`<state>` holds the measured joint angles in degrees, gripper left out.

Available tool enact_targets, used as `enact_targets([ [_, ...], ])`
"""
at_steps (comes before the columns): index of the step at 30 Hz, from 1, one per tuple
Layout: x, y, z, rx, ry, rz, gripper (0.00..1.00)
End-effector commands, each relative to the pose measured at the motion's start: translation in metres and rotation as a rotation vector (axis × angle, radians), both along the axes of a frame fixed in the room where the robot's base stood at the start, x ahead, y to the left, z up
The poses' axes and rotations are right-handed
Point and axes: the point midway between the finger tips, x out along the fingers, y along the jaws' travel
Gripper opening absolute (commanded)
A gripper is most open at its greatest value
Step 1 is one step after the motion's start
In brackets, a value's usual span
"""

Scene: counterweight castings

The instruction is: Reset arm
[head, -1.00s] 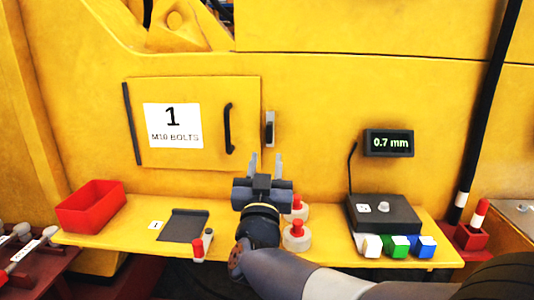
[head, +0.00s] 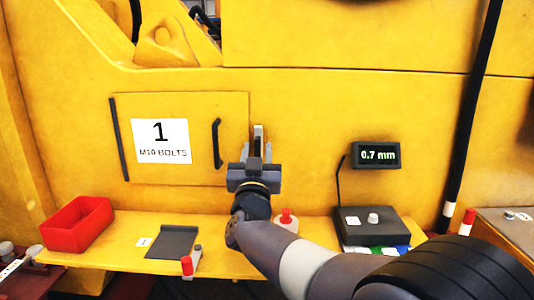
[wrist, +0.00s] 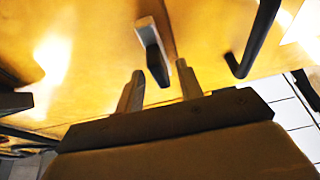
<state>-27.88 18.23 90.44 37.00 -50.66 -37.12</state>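My gripper (head: 254,163) is raised in front of the yellow panel, above the yellow shelf (head: 128,255). Its two fingers stand apart in the wrist view (wrist: 158,88), with nothing between the fingertips. A grey latch (head: 259,137) on the panel shows just behind the fingers. In the wrist view the latch (wrist: 153,52) is a dark bar with a light end, just beyond the fingertips. I cannot tell whether the fingers touch it. The panel door (head: 215,100) marked "1 M10 BOLTS" is shut, with a black handle (head: 217,144).
A red bin (head: 76,224), a dark grey plate (head: 173,241) and a red-topped piece (head: 187,266) stand on the shelf at left. A red-knobbed round piece (head: 286,219) is partly behind my arm. A dark box (head: 375,231) stands right, below a "0.7 mm" display (head: 376,155).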

Motion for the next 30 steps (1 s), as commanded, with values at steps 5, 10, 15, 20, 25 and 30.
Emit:
enact_targets([
  [5, 0.018, -0.001, 0.007, -0.001, 0.000, -0.001, 0.35],
  [10, 0.023, -0.001, 0.010, -0.006, 0.000, 0.001, 0.35],
  [15, 0.022, -0.001, 0.009, -0.013, 0.000, 0.001, 0.35],
  [20, 0.022, -0.001, 0.009, -0.012, 0.000, 0.001, 0.35],
  [25, 0.013, 0.000, 0.005, 0.000, 0.000, 0.001, 0.35],
  [30, -0.010, 0.001, -0.004, -0.001, 0.001, 0.003, 0.35],
])
